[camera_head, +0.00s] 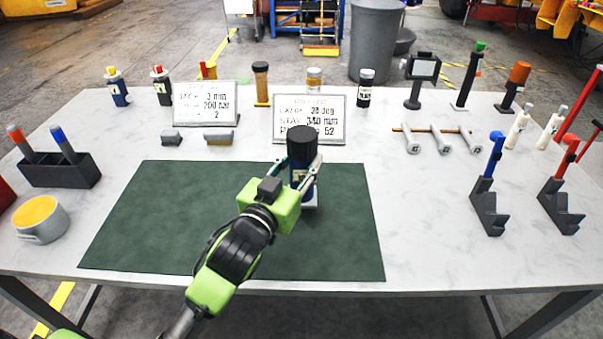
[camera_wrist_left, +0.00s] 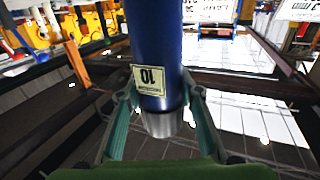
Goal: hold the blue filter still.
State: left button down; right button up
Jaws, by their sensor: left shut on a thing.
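The blue filter (camera_head: 297,175) stands upright over the dark green mat (camera_head: 150,225), with a black top. In the left wrist view the filter (camera_wrist_left: 155,50) fills the middle, with a pale label and a silver end. My left gripper (camera_head: 305,178) reaches in from the lower left and is shut on the filter, one finger on each side. In the left wrist view its fingers (camera_wrist_left: 160,108) flank the filter. A pale base shows beside the filter's lower end; whether the filter touches it I cannot tell. My right gripper is not in view.
Two printed signs (camera_head: 309,119) (camera_head: 205,104) stand behind the mat. A dark pen block (camera_head: 60,171) and a yellow-topped cup (camera_head: 41,219) are at the left. Two dark angled stands (camera_head: 488,212) (camera_head: 560,210) are at the right. Most of the mat is bare.

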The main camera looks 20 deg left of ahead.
aim_at(296, 182)
pick_arm(q)
jog(key=shift+w, duration=0.1)
jog(key=shift+w+f, duration=0.15)
jog(key=shift+f, duration=0.05)
jog(key=shift+a+f, duration=0.1)
jog(key=shift+f, duration=1.45)
jog(key=shift+w, duration=0.1)
jog(key=shift+f, duration=0.2)
jog(key=c, duration=1.4)
grip_release()
jog(key=shift+f, duration=0.1)
jog(key=shift+c, duration=0.2)
